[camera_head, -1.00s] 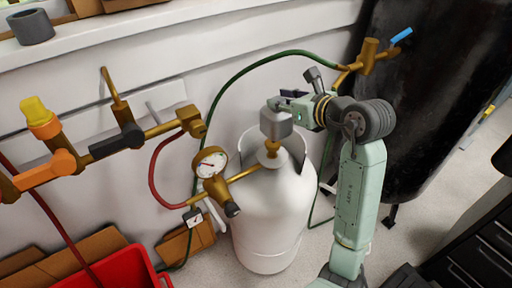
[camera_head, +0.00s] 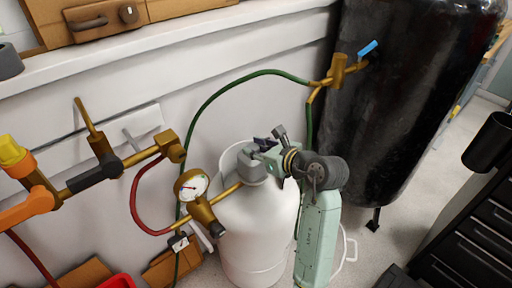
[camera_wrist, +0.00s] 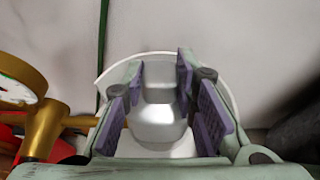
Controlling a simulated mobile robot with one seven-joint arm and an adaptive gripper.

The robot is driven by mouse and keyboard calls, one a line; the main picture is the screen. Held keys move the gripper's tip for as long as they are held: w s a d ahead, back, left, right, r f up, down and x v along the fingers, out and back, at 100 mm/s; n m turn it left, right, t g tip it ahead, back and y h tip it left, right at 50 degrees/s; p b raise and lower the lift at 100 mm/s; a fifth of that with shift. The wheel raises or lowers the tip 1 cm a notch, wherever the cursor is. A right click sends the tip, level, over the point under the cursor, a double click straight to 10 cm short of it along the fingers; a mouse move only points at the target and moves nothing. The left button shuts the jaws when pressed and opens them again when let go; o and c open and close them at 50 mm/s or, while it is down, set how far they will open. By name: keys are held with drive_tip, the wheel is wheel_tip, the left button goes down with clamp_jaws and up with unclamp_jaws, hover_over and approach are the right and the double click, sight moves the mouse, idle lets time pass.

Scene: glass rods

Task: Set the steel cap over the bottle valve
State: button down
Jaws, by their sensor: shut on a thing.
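The grey steel cap (camera_head: 252,166) is at the top of the white gas bottle (camera_head: 256,225), over the place of the valve, and looks upright. No brass valve shows beneath it; the cap hides it. My gripper (camera_head: 264,152) is shut on the cap from the right. In the wrist view the cap (camera_wrist: 158,122) is between the purple finger pads, with the white bottle top (camera_wrist: 150,150) directly below. I cannot tell whether the cap rests fully on the bottle.
A brass regulator with a round gauge (camera_head: 191,186) stands close left of the bottle, its pipe reaching towards the bottle top. A green hose (camera_head: 222,88) arches behind. A large black tank (camera_head: 410,100) stands at right, and black drawers (camera_head: 480,235) at lower right.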

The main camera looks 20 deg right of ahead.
drive_tip(key=shift+f, duration=0.15)
drive_tip(key=c, duration=1.3)
unclamp_jaws()
drive_tip(key=shift+r, duration=0.25)
drive_tip(key=shift+s+d, duration=0.15)
drive_tip(key=shift+s, duration=0.15)
drive_tip(key=b+v, duration=0.3)
drive_tip(key=v, duration=0.8)
drive_tip(key=shift+s+r, duration=0.15)
drive_tip(key=shift+r, duration=0.05)
